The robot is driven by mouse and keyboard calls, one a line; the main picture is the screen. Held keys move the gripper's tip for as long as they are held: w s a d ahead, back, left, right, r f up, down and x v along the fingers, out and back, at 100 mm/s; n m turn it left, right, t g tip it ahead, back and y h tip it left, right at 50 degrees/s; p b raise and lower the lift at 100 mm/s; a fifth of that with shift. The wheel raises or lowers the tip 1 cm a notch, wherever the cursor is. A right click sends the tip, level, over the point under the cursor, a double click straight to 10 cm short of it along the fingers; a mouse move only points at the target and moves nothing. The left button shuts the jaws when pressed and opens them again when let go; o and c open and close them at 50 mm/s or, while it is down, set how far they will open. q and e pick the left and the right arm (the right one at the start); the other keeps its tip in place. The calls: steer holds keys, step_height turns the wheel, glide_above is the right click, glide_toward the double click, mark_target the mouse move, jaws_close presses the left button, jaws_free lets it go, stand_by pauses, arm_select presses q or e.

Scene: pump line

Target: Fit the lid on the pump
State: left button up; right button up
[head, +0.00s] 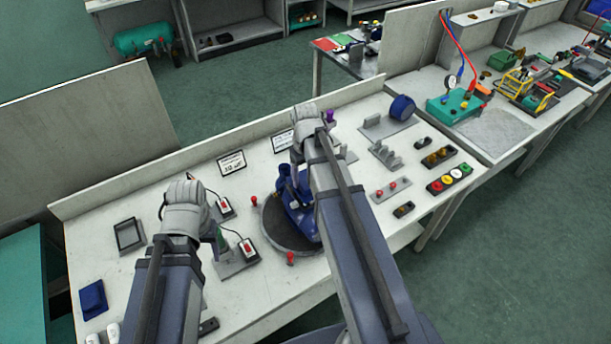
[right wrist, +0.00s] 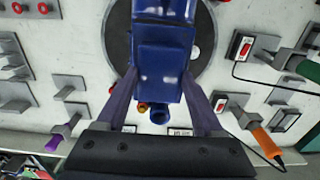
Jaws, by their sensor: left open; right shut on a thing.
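The blue pump (head: 300,213) stands on a round dark turntable (head: 274,233) on the bench, partly hidden by my right arm. My right gripper (head: 296,178) is at the pump. In the right wrist view, the right gripper (right wrist: 162,84) has its fingers on both sides of a blue block, seemingly the lid (right wrist: 160,60). It sits over or on the pump; I cannot tell whether they touch. A blue round port (right wrist: 158,116) shows below it. My left gripper (head: 190,200) is open, left of the turntable; its fingertips are mostly hidden.
Red-buttoned switch boxes (head: 248,247) and a green-handled tool (head: 220,240) are close to my left gripper. Red pegs (head: 290,258) stand by the turntable. Grey holders (head: 385,155) and a blue roll (head: 402,107) are to the right.

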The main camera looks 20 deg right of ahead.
steer(key=shift+f+b, duration=1.25)
steer(key=o, duration=1.4)
steer(key=shift+r, duration=0.1)
steer(key=shift+r+p, duration=3)
steer(key=shift+p, duration=0.1)
steer(key=shift+r, duration=0.1)
step_height(320, 180, up, 8)
steer(key=p, duration=0.7)
steer(key=shift+f+p, duration=0.2)
steer(key=shift+p, duration=0.2)
